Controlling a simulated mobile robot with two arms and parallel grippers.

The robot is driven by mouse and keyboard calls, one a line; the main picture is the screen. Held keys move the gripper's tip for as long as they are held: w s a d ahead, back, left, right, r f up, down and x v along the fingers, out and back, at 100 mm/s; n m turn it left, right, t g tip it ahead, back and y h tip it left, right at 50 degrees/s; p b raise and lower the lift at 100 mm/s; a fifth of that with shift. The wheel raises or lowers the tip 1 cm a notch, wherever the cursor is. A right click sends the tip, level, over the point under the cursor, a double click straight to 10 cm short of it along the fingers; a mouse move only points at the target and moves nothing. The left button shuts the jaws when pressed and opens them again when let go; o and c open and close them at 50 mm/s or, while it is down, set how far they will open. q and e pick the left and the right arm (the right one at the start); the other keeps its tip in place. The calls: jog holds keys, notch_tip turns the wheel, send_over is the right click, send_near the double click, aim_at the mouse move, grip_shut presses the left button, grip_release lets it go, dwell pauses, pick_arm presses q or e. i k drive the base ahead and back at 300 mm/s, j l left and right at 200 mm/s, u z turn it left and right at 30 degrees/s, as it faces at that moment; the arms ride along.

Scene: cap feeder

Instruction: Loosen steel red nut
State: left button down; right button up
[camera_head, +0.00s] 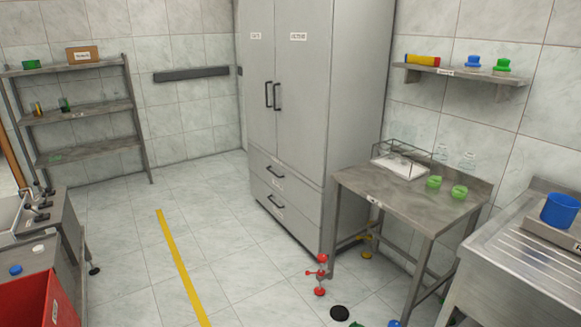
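I cannot make out a steel nut for certain. A red fitting (320,272) with several round knobs stands low by the front left leg of the steel table (420,208). It is small, and I cannot tell whether a nut is part of it. A similar yellow fitting (367,240) shows behind it under the table. Neither of my grippers is in view, and nothing touches the red fitting.
A black disc (339,313) lies on the floor nearby. A sink counter (520,270) is at right, a red bin (30,305) at lower left. The floor (130,240) around the yellow line is clear.

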aim_at(307, 272)
jog(key=i+l+u, duration=0.1)
jog(key=i+u, duration=0.3)
jog(key=i, duration=1.65)
jog(key=i+z, duration=0.35)
jog(key=i+j+z, duration=0.2)
jog(key=z, duration=0.15)
jog(key=i+j+z, duration=0.35)
jog(key=i+z, duration=0.2)
jog(key=z, duration=0.2)
jog(key=i+j+z, duration=0.15)
jog(key=z, duration=0.25)
jog(key=i+j+z, duration=0.15)
jog(key=z, duration=0.25)
